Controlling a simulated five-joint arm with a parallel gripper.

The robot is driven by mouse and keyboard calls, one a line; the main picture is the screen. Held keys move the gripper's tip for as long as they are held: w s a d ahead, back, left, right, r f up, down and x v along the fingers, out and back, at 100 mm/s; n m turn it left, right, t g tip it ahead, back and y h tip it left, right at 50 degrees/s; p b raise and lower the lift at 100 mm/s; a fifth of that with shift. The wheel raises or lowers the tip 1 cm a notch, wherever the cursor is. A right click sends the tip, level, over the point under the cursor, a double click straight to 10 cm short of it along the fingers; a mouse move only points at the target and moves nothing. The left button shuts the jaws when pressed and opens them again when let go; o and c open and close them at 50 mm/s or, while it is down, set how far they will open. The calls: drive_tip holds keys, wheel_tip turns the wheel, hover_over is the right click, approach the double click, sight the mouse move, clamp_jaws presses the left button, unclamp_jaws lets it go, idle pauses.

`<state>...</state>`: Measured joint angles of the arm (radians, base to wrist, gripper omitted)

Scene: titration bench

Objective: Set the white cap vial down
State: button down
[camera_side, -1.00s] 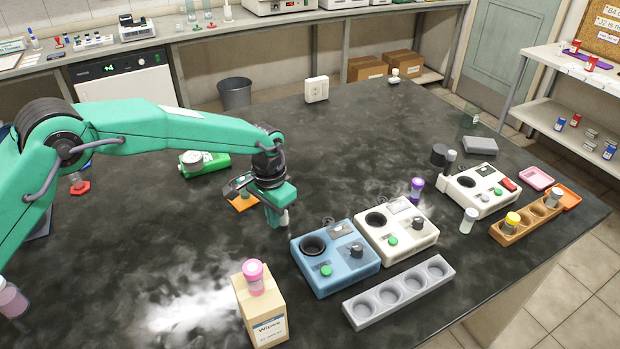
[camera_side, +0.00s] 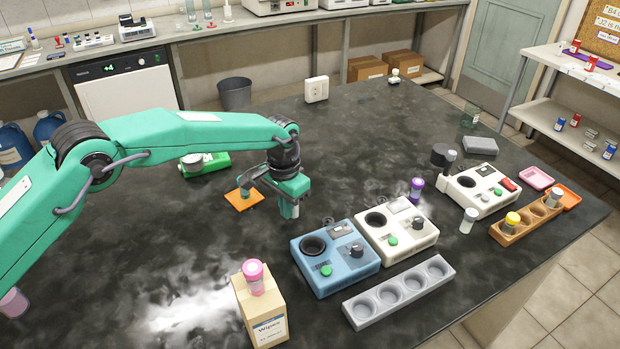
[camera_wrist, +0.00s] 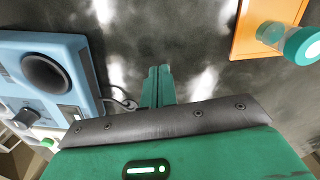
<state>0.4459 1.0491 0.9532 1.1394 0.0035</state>
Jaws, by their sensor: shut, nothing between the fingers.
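My gripper (camera_side: 289,211) hangs above the dark bench, left of the blue device, with its fingers shut and empty. The wrist view also shows the shut fingertips (camera_wrist: 158,72) with nothing between them. A clear vial with a pale, whitish cap (camera_side: 468,221) stands upright on the bench in front of the right-hand white device, well to the right of my gripper. A vial with a teal cap (camera_wrist: 300,46) is on an orange mat (camera_wrist: 247,42) in the wrist view. In the side view this mat (camera_side: 240,202) lies left of my gripper.
The blue device (camera_side: 335,262) and a white device (camera_side: 400,238) stand right of my gripper. A grey rack (camera_side: 357,311) with empty wells lies in front. A pink-capped vial (camera_side: 254,276) stands on a wipes box (camera_side: 262,312). A wooden rack (camera_side: 512,234) holds vials.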

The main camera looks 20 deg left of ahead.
drive_tip(key=shift+w+d, duration=0.4)
drive_tip(key=shift+w, duration=0.35)
drive_tip(key=shift+w+d, duration=0.35)
drive_tip(key=shift+w, duration=0.4)
drive_tip(key=shift+s+a, duration=0.1)
drive_tip(key=shift+s, duration=0.05)
drive_tip(key=shift+s+a, duration=0.35)
drive_tip(key=shift+s, duration=0.4)
drive_tip(key=shift+s+a, duration=0.35)
drive_tip(key=shift+s, duration=0.35)
drive_tip(key=shift+s+a+r, duration=0.1)
drive_tip(key=shift+s+r, duration=0.1)
wheel_tip(320, 180, up, 10)
drive_tip(key=shift+f, duration=0.15)
